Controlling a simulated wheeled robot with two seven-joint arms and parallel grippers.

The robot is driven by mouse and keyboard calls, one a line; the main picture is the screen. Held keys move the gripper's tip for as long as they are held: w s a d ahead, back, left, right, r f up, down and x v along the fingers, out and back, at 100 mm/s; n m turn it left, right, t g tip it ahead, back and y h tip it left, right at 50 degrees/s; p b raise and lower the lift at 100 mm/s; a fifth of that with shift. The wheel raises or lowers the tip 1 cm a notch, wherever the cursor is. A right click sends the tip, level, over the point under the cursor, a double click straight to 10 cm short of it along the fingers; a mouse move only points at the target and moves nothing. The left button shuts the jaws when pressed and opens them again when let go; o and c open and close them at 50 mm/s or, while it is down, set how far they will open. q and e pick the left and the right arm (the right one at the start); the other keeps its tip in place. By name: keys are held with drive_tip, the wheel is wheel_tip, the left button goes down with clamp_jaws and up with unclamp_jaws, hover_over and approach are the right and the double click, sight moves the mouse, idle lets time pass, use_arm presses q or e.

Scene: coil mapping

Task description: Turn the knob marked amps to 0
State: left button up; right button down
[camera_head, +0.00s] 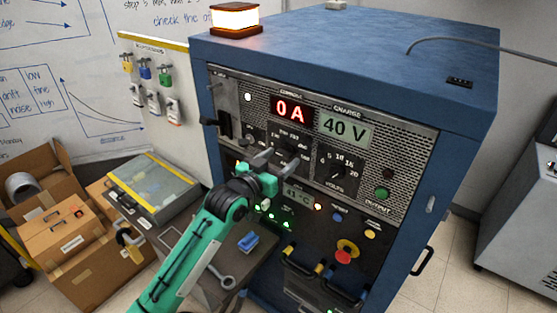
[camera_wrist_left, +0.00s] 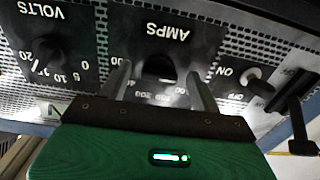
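The dark amps knob (camera_wrist_left: 158,68) sits under the AMPS label in the left wrist view, where the panel appears upside down. My left gripper (camera_head: 277,156) is at the blue cabinet's front panel, below the red display (camera_head: 291,110) that reads 0 A. In the left wrist view its two fingers (camera_wrist_left: 159,82) are apart, one on each side of the knob. I cannot tell whether they touch it. The knob's pointer is not clear, and in the head view the gripper partly covers the dial. My right gripper is not in view.
The volts knob (camera_head: 337,172) is right of the amps dial, below a 40 V display (camera_head: 345,129). A red emergency button (camera_head: 345,252) and handles are lower down. A grey side table (camera_head: 205,292) with a wrench and blue object stands left of the cabinet.

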use_arm(q)
drive_tip(key=b+v, duration=0.4)
drive_tip(key=v, duration=0.9)
drive_tip(key=shift+s+a+b, duration=0.25)
drive_tip(key=shift+s+b, duration=0.05)
